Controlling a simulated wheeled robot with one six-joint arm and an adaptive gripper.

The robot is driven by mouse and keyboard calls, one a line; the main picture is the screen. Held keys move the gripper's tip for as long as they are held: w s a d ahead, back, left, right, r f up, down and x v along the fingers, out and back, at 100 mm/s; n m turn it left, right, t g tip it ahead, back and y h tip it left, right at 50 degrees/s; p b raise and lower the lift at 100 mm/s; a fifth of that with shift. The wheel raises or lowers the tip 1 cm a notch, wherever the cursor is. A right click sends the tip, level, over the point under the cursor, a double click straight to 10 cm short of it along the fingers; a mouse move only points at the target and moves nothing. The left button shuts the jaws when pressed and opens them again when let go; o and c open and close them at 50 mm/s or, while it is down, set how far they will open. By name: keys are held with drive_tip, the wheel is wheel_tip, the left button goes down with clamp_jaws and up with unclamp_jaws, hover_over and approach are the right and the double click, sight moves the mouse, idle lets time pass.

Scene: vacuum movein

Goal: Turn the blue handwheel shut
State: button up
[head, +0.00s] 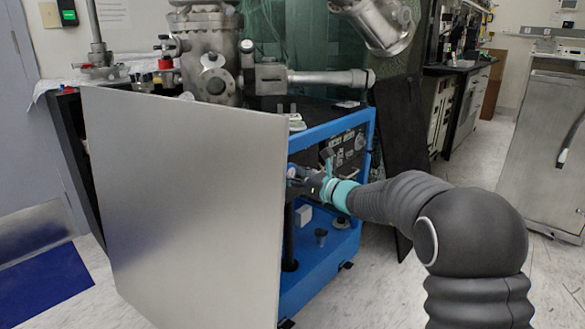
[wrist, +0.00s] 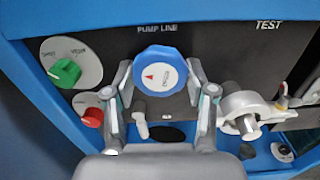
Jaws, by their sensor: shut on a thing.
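The blue handwheel (wrist: 158,72) sits on a dark panel under the words "PUMP LINE" in the wrist view. In the head view my gripper (head: 302,180) reaches into the blue-framed cart, and the handwheel is not clearly visible there.
A green knob (wrist: 66,72) and a red knob (wrist: 93,117) are left of the wheel. A small grey lever (wrist: 141,124) hangs below it. A white valve body (wrist: 243,112) stands close on the right. A large metal panel (head: 185,190) stands left of my arm.

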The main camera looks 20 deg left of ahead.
drive_tip(key=m+p, duration=0.3)
drive_tip(key=m, duration=0.1)
drive_tip(key=shift+r+m+p, duration=0.2)
drive_tip(key=shift+m+p, duration=0.1)
drive_tip(key=shift+p, duration=0.1)
drive_tip(key=m+p, duration=0.3)
drive_tip(key=shift+f+m, duration=0.1)
drive_tip(key=shift+m, duration=0.3)
drive_tip(key=m+p, duration=0.1)
drive_tip(key=m, duration=0.2)
drive_tip(key=shift+f, duration=0.1)
drive_tip(key=shift+m, duration=1.9)
drive_tip(key=o, duration=1.1)
drive_tip(key=shift+o, duration=0.2)
